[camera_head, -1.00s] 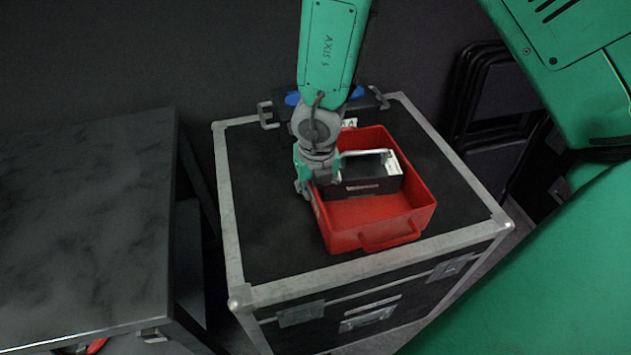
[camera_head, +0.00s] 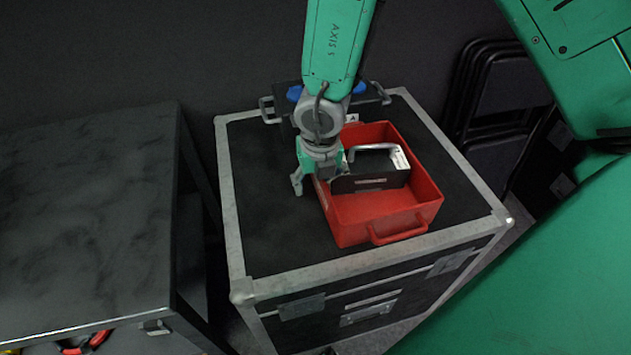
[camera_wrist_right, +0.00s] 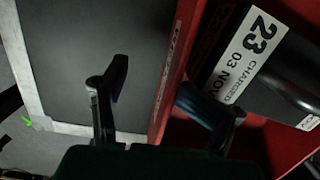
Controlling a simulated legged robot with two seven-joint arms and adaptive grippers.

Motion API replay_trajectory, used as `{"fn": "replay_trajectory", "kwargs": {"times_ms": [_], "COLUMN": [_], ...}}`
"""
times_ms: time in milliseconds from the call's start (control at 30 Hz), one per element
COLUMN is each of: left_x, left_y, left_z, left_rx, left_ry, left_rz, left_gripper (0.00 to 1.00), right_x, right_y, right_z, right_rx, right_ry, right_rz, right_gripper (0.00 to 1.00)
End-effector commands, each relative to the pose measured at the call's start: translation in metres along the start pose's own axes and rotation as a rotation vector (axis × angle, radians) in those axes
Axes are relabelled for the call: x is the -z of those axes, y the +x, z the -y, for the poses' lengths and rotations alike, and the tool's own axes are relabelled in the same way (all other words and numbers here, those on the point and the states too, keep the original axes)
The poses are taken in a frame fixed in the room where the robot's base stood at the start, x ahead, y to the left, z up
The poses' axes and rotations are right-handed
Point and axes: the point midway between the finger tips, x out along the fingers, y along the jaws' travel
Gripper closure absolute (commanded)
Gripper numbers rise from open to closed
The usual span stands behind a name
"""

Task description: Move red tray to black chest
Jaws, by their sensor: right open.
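The red tray (camera_head: 384,213) rests on top of the black chest (camera_head: 275,235), which has silver edges. A black box with a silver handle (camera_head: 372,175) sits in the tray. My right gripper (camera_head: 314,182) is at the tray's left wall and is open. In the right wrist view, one finger of the gripper (camera_wrist_right: 152,82) is over the chest's dark top and the other is on the tray's inner side. The tray's red wall (camera_wrist_right: 172,75) runs between them, and neither finger visibly pinches it. My left gripper is not in view.
A dark marbled table (camera_head: 85,215) stands to the left, with a gap before the chest. A black and blue item (camera_head: 360,92) lies at the chest's back edge, partly behind my arm. Folded dark chairs (camera_head: 490,95) stand behind on the right. The chest top left of the tray is clear.

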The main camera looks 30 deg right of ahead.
Motion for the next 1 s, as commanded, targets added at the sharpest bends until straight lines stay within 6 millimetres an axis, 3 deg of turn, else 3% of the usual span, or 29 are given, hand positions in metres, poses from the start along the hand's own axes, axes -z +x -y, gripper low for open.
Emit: {"fn": "replay_trajectory", "kwargs": {"times_ms": [300,500,700,1000], "left_x": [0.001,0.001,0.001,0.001], "left_y": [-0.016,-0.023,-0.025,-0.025], "left_z": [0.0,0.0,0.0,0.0], "left_rx": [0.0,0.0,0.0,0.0], "left_ry": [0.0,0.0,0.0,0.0], "left_rz": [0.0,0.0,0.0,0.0], "left_gripper": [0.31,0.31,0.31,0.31], "right_x": [-0.002,-0.001,-0.001,-0.001], "right_y": [-0.071,-0.103,-0.114,-0.114], "right_z": [-0.001,-0.001,0.0,0.0], "right_rx": [-0.005,-0.004,-0.002,-0.001], "right_ry": [0.001,0.001,0.001,0.0], "right_rz": [0.006,0.004,0.003,0.003], "right_gripper": [0.46,0.46,0.46,0.46]}}
